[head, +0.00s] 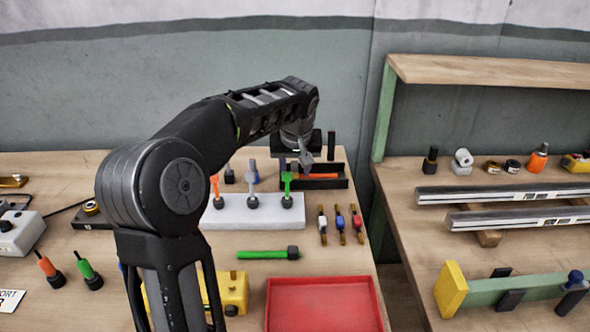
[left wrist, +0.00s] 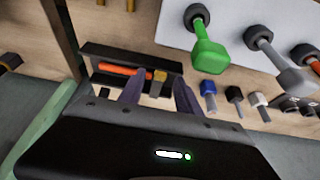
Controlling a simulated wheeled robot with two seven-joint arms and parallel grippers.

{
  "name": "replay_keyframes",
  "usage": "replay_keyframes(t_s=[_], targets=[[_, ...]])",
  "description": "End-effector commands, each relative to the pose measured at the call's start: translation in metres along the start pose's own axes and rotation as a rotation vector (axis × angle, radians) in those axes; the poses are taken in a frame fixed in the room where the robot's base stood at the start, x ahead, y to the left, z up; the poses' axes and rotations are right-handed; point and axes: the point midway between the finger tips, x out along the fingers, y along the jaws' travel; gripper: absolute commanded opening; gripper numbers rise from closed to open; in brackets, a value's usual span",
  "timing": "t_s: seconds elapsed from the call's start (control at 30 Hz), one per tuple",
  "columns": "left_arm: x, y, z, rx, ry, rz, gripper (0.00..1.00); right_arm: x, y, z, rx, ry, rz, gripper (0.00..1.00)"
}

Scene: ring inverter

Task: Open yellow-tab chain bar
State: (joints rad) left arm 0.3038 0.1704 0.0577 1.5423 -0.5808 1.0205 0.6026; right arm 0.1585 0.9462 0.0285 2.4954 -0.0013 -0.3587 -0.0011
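No part is plainly a chain bar with a yellow tab. The nearest match is a pale green bar (head: 520,288) with a yellow block (head: 450,288) at its left end, on the right bench. My left gripper (head: 304,158) is far from it, over the back of the left bench by a black tray (head: 335,183). In the left wrist view its two fingers (left wrist: 158,98) stand apart with nothing held. An orange-handled tool (left wrist: 122,69) with a tan head (left wrist: 158,77) lies in the tray beyond the fingertips. My right gripper is out of view.
A white block (head: 255,212) holds upright orange, grey and green tools. A red tray (head: 324,305), a green hammer-like tool (head: 265,254) and a yellow block (head: 235,290) lie nearer. Silver bars (head: 510,192) lie on the right bench. A green post (head: 384,110) stands between the benches.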

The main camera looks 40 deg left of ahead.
Motion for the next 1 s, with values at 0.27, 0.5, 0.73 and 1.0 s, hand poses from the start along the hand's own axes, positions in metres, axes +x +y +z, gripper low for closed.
replay_keyframes(t_s=[0.27,0.5,0.73,1.0], targets=[[0.0081,-0.0002,-0.0003,0.000,0.001,0.000,0.40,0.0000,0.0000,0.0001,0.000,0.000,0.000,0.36],[0.0078,-0.0002,-0.0002,0.000,0.001,0.000,0.29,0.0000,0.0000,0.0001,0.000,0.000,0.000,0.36],[0.0077,-0.0001,-0.0002,0.000,0.001,0.000,0.10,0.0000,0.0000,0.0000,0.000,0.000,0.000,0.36],[0.0076,-0.0001,-0.0002,0.000,0.001,0.000,0.00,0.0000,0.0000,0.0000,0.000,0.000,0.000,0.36]])
